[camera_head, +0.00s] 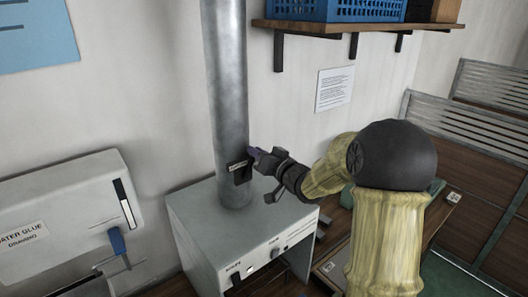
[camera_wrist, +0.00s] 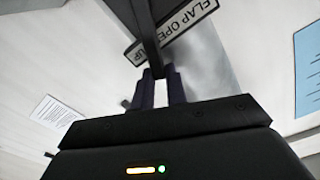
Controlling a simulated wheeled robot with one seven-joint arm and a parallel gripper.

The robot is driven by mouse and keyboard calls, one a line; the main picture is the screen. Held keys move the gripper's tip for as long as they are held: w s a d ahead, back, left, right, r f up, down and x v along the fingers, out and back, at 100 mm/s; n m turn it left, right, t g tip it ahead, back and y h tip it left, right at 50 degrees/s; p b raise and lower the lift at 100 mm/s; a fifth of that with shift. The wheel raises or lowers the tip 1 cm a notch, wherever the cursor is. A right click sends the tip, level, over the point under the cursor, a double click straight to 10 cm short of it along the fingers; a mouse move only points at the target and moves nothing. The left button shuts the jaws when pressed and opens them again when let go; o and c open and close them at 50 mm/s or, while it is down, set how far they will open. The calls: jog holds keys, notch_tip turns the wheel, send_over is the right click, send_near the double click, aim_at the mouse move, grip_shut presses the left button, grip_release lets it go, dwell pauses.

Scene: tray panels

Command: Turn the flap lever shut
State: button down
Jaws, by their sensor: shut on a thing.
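The flap lever is a dark bar (camera_wrist: 147,32) in the wrist view, running from the top edge down to between my fingers. My gripper (camera_wrist: 159,76) is shut on its end. A label (camera_wrist: 196,22) reading "FLAP OPEN" and "UP" sits behind the lever. In the head view, my gripper (camera_head: 254,153) is at the grey vertical pipe (camera_head: 226,90), beside the small label and a dark part (camera_head: 243,175) on its side. The lever's exact angle is hard to tell there, as my gripper covers part of it.
The pipe rises from a grey box (camera_head: 205,232) with switches. A white glue machine (camera_head: 70,205) with a blue handle (camera_head: 117,241) stands left. A wall shelf (camera_head: 350,29) holds a blue crate (camera_head: 365,10) above my arm. Slatted panels (camera_head: 485,100) stand right.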

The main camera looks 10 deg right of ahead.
jog(key=c, duration=1.4)
grip_release()
jog(key=b+v, duration=0.5)
jog(key=v, duration=1.2)
jog(key=shift+s+b, duration=0.2)
jog(key=shift+b, duration=0.15)
jog(key=shift+d, duration=0.1)
